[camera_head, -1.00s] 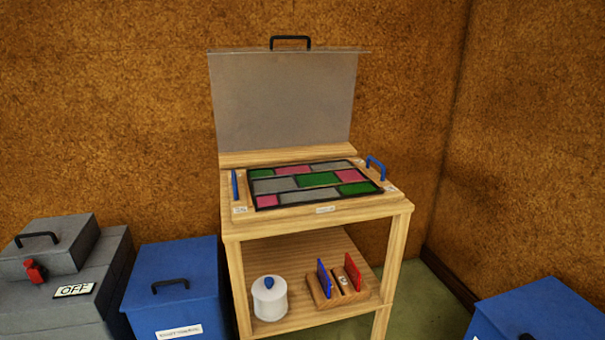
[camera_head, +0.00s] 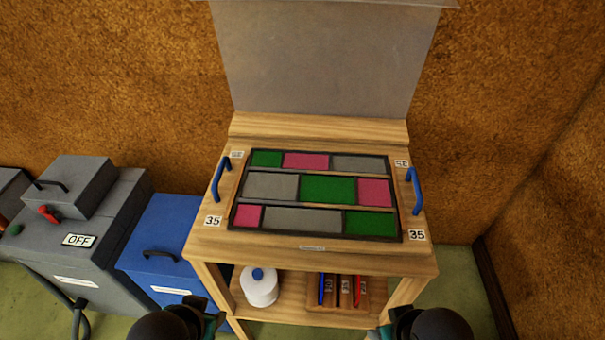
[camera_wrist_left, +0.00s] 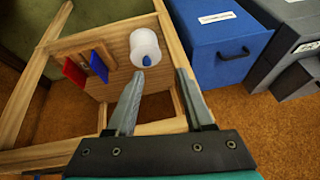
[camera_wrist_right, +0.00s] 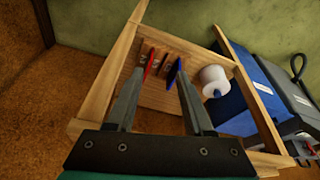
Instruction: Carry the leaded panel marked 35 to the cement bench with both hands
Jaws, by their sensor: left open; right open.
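The leaded panel (camera_head: 328,188) lies flat in its frame on top of a wooden stand (camera_head: 375,261). It has green, pink and grey panes between dark lead lines. My left gripper (camera_wrist_left: 160,75) is open and empty, low in front of the stand's left side. My right gripper (camera_wrist_right: 160,70) is open and empty, low in front of its right side. Neither touches a handle. I cannot identify the cement bench.
A grey upright sheet (camera_head: 325,60) stands behind the panel. The lower shelf holds a white roll-like pot (camera_head: 259,288) and a wooden rack (camera_head: 337,293) with red and blue pieces. A blue bin (camera_head: 165,235) and a grey box marked OFF (camera_head: 90,215) stand left.

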